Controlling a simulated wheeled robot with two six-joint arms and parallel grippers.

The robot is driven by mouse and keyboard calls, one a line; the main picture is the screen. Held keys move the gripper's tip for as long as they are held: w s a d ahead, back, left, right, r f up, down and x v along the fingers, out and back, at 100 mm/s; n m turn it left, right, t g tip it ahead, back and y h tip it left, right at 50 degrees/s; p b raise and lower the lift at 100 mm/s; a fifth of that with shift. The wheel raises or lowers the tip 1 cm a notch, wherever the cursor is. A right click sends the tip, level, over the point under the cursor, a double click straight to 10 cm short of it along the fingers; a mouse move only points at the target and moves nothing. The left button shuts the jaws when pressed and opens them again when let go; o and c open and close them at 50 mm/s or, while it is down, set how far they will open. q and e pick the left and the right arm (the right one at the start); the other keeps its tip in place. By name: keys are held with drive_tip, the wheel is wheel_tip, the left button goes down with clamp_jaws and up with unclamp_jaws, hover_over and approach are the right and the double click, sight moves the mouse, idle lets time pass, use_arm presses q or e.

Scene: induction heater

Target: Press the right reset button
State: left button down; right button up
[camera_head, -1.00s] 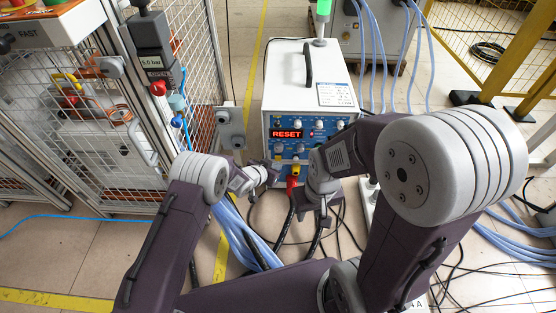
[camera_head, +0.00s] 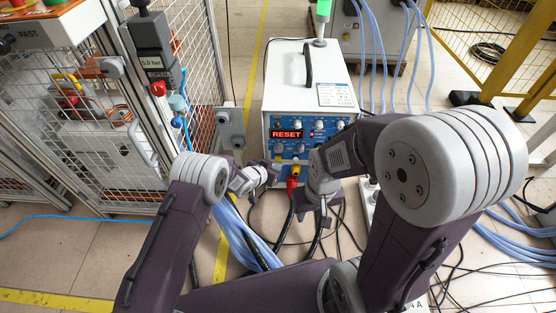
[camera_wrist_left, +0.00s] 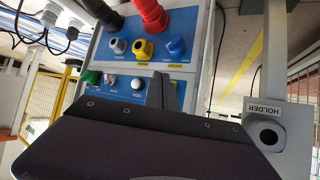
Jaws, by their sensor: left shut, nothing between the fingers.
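The white heater box (camera_head: 290,80) stands at the centre of the head view, with a blue front panel and a lit red RESET display (camera_head: 286,134). Small knobs and buttons sit around the display; which is the right reset button cannot be told. My left gripper (camera_head: 272,172) is shut and empty, close in front of the panel's lower left. In the left wrist view, its dark finger (camera_wrist_left: 163,92) stands before the panel (camera_wrist_left: 190,62), near a white button (camera_wrist_left: 138,84); contact is unclear. My right gripper (camera_head: 322,208) hangs before the panel's lower right; its opening is unclear.
Red and black cable plugs (camera_wrist_left: 152,14) come out of the panel's sockets. A grey holder (camera_head: 230,127) stands left of the heater, beside a wire-mesh cage (camera_head: 200,60). Blue hoses and black cables lie on the floor below. A yellow fence (camera_head: 490,45) stands at the right.

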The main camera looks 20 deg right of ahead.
idle(0.7)
use_arm(q)
drive_tip(key=shift+w+d, duration=0.1)
drive_tip(key=shift+w, duration=0.3)
drive_tip(key=shift+w+d, duration=0.15)
drive_tip(key=shift+w, duration=0.25)
idle(0.5)
drive_tip(key=shift+s+a+p, duration=0.25)
drive_tip(key=shift+s+p, duration=0.15)
drive_tip(key=shift+s, duration=0.4)
drive_tip(key=s+p, duration=0.1)
drive_tip(key=s, duration=0.1)
drive_tip(key=s+a+p, duration=0.1)
drive_tip(key=s, duration=0.2)
drive_tip(key=shift+a+p, duration=0.2)
drive_tip(key=shift+p, duration=0.2)
